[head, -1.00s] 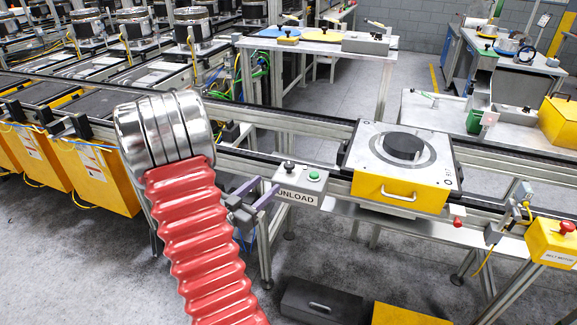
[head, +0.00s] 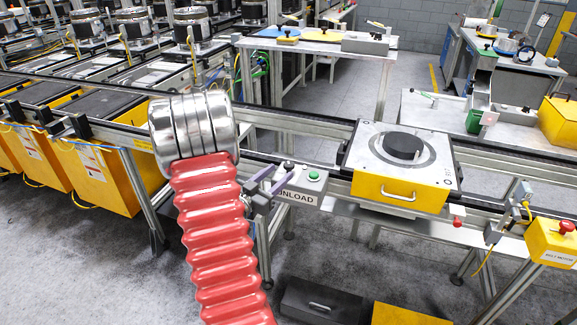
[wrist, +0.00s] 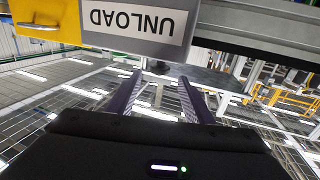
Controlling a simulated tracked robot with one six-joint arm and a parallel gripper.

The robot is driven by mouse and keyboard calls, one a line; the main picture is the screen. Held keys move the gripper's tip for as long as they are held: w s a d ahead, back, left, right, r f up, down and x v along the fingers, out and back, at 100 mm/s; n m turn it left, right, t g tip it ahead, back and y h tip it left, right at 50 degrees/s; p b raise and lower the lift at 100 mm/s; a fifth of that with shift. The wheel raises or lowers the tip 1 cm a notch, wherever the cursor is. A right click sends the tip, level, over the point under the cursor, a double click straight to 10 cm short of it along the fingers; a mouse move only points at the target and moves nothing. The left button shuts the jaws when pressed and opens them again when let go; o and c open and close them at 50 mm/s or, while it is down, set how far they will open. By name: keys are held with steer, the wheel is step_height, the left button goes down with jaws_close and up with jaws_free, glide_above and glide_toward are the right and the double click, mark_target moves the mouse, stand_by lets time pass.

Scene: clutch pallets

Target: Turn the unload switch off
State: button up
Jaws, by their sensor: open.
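The grey unload switch box (head: 303,196) carries a white UNLOAD label, a black knob (head: 288,165) and a green button (head: 314,175). My gripper (head: 281,176) is open at the box's left end, with its two purple fingers beside the knob. In the wrist view the box (wrist: 193,42) is upside down at the top. A small dark shape, seemingly the knob (wrist: 157,67), shows between the tips of my open gripper (wrist: 160,80). I cannot tell whether a finger touches it, nor which way the knob is turned. My arm hides part of the rail behind.
A yellow-fronted pallet (head: 398,192) with a black disc sits on the conveyor right of the box. A yellow belt motor box (head: 553,243) with a red button is at the far right. Yellow bins (head: 105,178) stand at left. A dark case (head: 322,303) lies on the floor below.

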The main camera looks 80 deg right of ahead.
mark_target(286, 167)
steer(key=x, duration=0.6)
steer(key=shift+s+d, duration=0.15)
steer(key=shift+d, duration=0.2)
